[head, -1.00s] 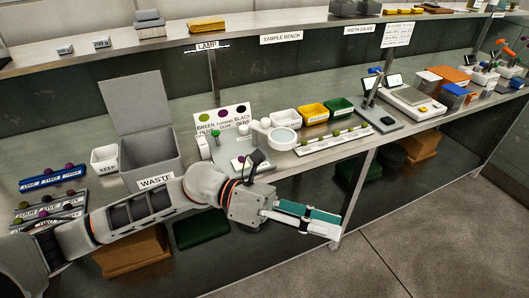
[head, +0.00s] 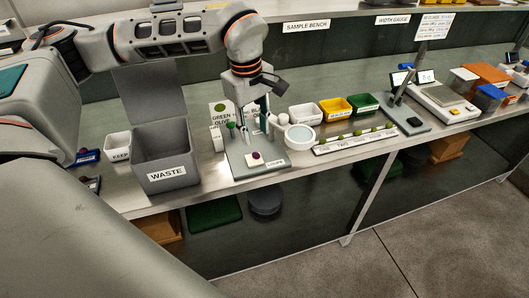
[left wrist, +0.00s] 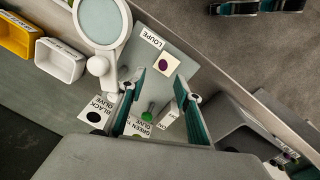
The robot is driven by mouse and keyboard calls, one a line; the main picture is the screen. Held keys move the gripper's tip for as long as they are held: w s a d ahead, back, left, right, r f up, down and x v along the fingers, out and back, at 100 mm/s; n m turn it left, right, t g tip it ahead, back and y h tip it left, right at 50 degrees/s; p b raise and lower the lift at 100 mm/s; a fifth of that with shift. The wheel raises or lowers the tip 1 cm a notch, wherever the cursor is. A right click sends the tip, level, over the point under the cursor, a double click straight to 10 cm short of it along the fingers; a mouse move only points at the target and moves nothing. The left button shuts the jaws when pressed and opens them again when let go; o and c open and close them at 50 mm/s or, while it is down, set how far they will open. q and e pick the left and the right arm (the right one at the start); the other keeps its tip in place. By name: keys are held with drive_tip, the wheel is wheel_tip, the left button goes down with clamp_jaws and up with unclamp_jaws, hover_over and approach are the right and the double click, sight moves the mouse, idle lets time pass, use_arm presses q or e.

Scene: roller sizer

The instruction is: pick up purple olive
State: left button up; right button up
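The purple olive (head: 256,155) sits on a small white pad (head: 262,162) on the grey base of the loupe stand. In the left wrist view the dark purple olive (left wrist: 163,63) lies just beyond my fingertips, between their lines. My left gripper (head: 252,128) points down over the loupe stand, above and behind the olive. In the left wrist view its teal fingers (left wrist: 158,82) are spread apart with nothing held between them. A black and teal part at the top edge of that view looks like my right gripper (left wrist: 255,8), cut off; its fingers are unclear.
The round loupe lens (head: 300,137) stands close right of my gripper. The olive sign (head: 218,113) is partly hidden behind it. The grey waste bin (head: 167,172) is left, beside the white keep bin (head: 118,145).

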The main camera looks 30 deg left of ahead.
sight(255, 153)
use_arm(q)
drive_tip(key=f, duration=0.7)
drive_tip(key=shift+a, duration=0.25)
drive_tip(key=shift+w+f, duration=0.1)
drive_tip(key=shift+f, duration=0.2)
drive_tip(key=shift+c, duration=0.3)
drive_tip(key=c, duration=0.7)
